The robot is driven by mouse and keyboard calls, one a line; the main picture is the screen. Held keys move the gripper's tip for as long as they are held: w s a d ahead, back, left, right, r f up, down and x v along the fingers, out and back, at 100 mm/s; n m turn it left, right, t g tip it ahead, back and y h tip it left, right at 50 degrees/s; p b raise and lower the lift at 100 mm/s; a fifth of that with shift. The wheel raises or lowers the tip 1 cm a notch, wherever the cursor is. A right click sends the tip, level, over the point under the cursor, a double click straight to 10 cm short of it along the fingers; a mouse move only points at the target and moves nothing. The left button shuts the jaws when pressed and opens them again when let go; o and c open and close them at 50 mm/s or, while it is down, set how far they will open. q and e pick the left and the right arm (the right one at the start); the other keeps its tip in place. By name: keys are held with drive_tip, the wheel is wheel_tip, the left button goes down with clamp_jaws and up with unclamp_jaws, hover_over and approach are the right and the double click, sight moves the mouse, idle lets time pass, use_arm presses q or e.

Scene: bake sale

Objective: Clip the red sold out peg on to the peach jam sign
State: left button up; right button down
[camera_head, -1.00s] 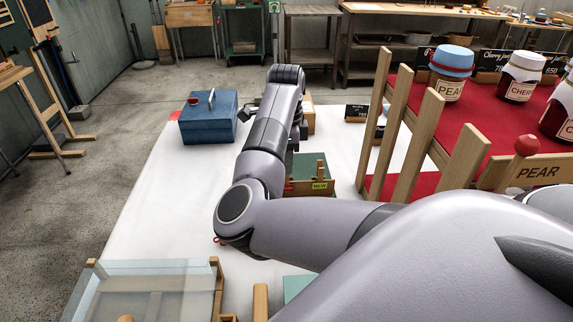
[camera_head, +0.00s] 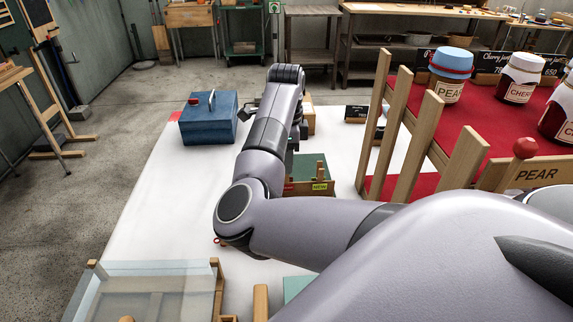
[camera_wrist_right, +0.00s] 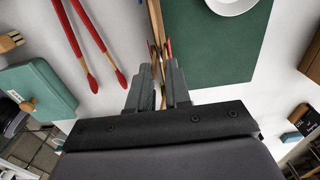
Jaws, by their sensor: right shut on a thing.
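My right gripper (camera_wrist_right: 160,72) points down at the wooden edge of a green-floored tray, and its narrow fingers are close together on a small red-tipped peg (camera_wrist_right: 168,48). The words on this peg cannot be read. In the head view my own arm hides the fingertips. The tray's wooden front (camera_head: 310,190) there carries a yellow-green NEW tag (camera_head: 320,186) and a bit of red beside my arm. A small dark sign (camera_head: 357,112) stands behind, its text too small to read, so I cannot tell which is the peach jam sign. My left gripper is out of view.
A stepped red stand (camera_head: 485,110) with wooden slats and several jars rises at the right. A blue box (camera_head: 208,120) stands on the white table at the back left. A clear-lidded case (camera_head: 150,285) is at the near left. Red tongs (camera_wrist_right: 88,45) lie beside the tray.

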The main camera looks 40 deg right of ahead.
drive_tip(key=shift+r+p, duration=1.95)
drive_tip(key=shift+r, duration=0.85)
